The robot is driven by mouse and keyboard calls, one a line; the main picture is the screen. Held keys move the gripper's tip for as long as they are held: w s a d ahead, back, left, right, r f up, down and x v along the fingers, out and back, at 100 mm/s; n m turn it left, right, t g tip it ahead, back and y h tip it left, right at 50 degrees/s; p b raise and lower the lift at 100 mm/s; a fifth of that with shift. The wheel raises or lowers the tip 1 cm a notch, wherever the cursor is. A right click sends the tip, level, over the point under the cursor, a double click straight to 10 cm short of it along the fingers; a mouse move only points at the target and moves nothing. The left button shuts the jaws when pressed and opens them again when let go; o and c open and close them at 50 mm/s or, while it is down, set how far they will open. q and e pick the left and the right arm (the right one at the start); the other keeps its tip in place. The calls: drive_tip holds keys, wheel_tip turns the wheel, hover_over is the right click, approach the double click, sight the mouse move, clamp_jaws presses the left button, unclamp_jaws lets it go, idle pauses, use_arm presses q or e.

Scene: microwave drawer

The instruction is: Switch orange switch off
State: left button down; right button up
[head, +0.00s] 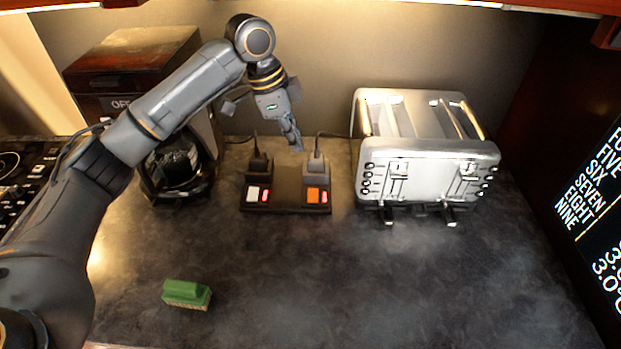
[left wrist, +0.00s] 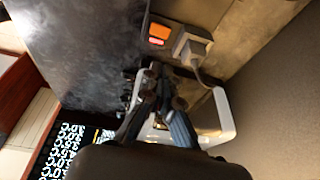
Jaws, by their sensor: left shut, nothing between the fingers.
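The orange switch (head: 313,195) sits on the right half of a black power strip (head: 285,209) on the counter, with a small red-lit spot beside it. It also shows near the top of the left wrist view (left wrist: 160,30). A white switch (head: 253,194) with a similar red spot is on the strip's left half. My left gripper (head: 297,147) is shut and empty, pointing down above and behind the strip, close to the right plug (head: 316,165). It appears apart from the orange switch. My right gripper is not in view.
A silver toaster (head: 430,165) stands just right of the strip. A dark coffee machine (head: 175,165) stands to the left, behind my left arm. A green sponge (head: 187,293) lies at the front left. The counter in front of the strip is clear.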

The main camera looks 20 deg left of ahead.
use_arm(q)
drive_tip(key=p, duration=0.1)
approach(313, 191)
drive_tip(key=x, duration=0.1)
drive_tip(key=p+x, duration=0.1)
drive_tip(key=x, duration=0.1)
drive_tip(key=p+x, duration=0.1)
drive_tip(key=x, duration=0.1)
drive_tip(key=shift+d+f, duration=0.1)
drive_tip(key=shift+d, duration=0.2)
drive_tip(key=shift+f+p, duration=0.3)
drive_tip(key=shift+f, duration=0.45)
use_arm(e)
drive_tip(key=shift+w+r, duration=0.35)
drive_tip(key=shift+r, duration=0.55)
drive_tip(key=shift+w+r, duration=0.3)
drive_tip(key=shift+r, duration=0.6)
use_arm(q)
drive_tip(key=shift+w+f, duration=0.15)
drive_tip(key=shift+f, duration=0.05)
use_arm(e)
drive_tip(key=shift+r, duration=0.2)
